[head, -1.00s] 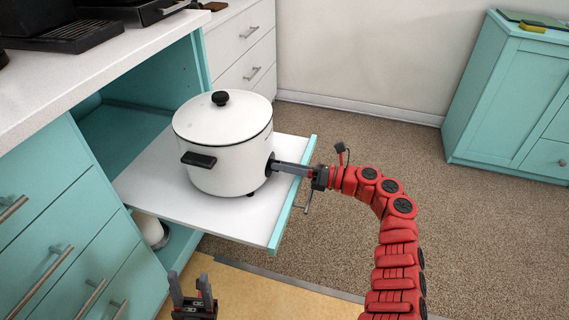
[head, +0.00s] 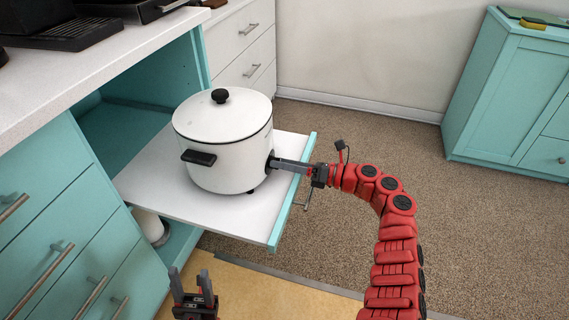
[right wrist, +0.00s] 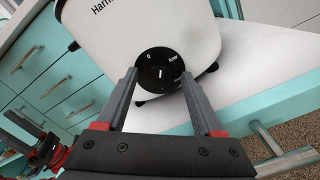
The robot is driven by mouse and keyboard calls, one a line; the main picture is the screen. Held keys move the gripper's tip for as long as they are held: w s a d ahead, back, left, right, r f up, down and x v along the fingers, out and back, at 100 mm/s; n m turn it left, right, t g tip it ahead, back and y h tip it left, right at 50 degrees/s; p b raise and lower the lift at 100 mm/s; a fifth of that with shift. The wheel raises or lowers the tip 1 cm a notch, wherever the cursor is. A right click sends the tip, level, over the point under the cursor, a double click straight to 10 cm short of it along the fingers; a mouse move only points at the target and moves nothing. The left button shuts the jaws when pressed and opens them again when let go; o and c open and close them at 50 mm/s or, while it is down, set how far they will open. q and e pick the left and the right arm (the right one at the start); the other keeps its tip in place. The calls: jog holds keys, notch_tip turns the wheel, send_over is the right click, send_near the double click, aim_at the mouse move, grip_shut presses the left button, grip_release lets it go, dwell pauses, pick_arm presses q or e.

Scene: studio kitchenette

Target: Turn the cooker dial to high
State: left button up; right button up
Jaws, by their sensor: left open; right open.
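The white cooker (head: 226,150) with a lid and black knob stands on a pulled-out white shelf (head: 160,190). Its round black dial (right wrist: 161,74) shows in the right wrist view, with white marks around it and a pale pointer line at its middle. My right gripper (head: 275,164) reaches the dial side of the cooker. In the right wrist view my right gripper (right wrist: 160,85) is open, with one finger on either side of the dial; whether they touch it I cannot tell. My left gripper (head: 192,285) is open and empty, low in the head view, away from the cooker.
The shelf has a teal front edge (head: 292,195) with a handle below my right gripper. Teal drawers (head: 60,235) and a white counter (head: 100,75) are at the left. Carpet floor (head: 480,240) is clear at the right.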

jog(key=p+v, duration=0.2)
jog(key=v, duration=1.5)
jog(key=shift+d, duration=0.2)
